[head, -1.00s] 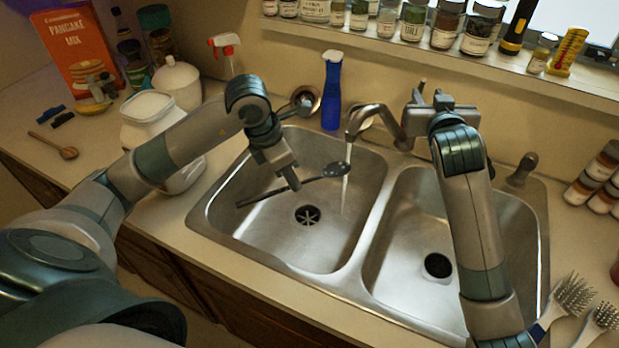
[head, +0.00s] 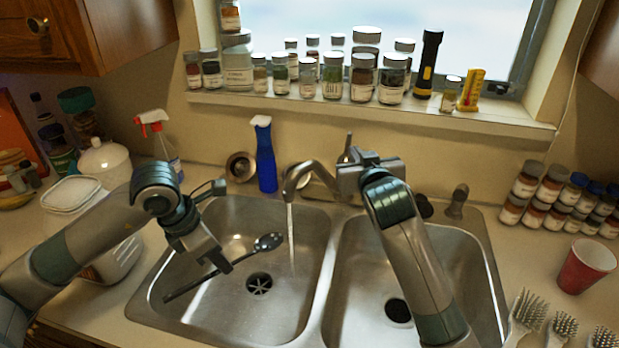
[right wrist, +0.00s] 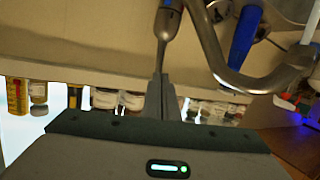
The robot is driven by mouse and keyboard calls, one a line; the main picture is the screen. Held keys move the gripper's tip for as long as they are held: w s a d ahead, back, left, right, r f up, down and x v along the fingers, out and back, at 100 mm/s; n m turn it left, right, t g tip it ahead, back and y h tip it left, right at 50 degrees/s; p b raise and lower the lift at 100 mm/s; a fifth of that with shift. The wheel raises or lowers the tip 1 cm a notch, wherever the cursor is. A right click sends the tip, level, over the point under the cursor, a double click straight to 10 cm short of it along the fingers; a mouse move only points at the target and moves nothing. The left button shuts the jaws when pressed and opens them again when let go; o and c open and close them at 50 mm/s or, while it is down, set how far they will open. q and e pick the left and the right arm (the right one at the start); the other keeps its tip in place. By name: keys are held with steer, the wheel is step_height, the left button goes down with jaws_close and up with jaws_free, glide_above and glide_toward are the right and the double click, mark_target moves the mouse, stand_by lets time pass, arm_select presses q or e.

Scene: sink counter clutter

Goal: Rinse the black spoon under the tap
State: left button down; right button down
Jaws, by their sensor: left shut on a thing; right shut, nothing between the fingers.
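The black spoon (head: 268,242) is held over the left sink basin (head: 210,328), tilted with its bowl up and to the right. My left gripper (head: 226,266) is shut on its handle. Water (head: 291,235) runs from the tap spout (head: 292,183) into the left basin. The spoon's bowl appears just left of the stream, with a small gap in the picture. My right gripper (right wrist: 163,95) is shut and empty, its fingertips close to the tap lever (right wrist: 167,25); I cannot tell whether they touch. In the head view the tap lever (head: 348,148) rises behind my right gripper.
A blue bottle (head: 265,155) stands behind the left basin. A red cup (head: 586,266), brushes (head: 528,312) and stacked spice jars (head: 550,190) are at the right. More jars line the window sill. The right basin (head: 355,270) is empty.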

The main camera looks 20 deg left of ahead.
step_height(320, 180, down, 12)
steer(key=w+g+y, duration=0.2)
steer(key=g+y, duration=0.4)
steer(key=g, duration=0.3)
steer(key=w+d+r+m+y, duration=0.3)
steer(key=w+d+r+y, duration=0.1)
steer(key=d+r+y, duration=0.4)
step_height(320, 180, up, 2)
steer(key=shift+w+d+r, duration=0.1)
steer(key=shift+w+d, duration=0.15)
steer(key=shift+d, duration=0.45)
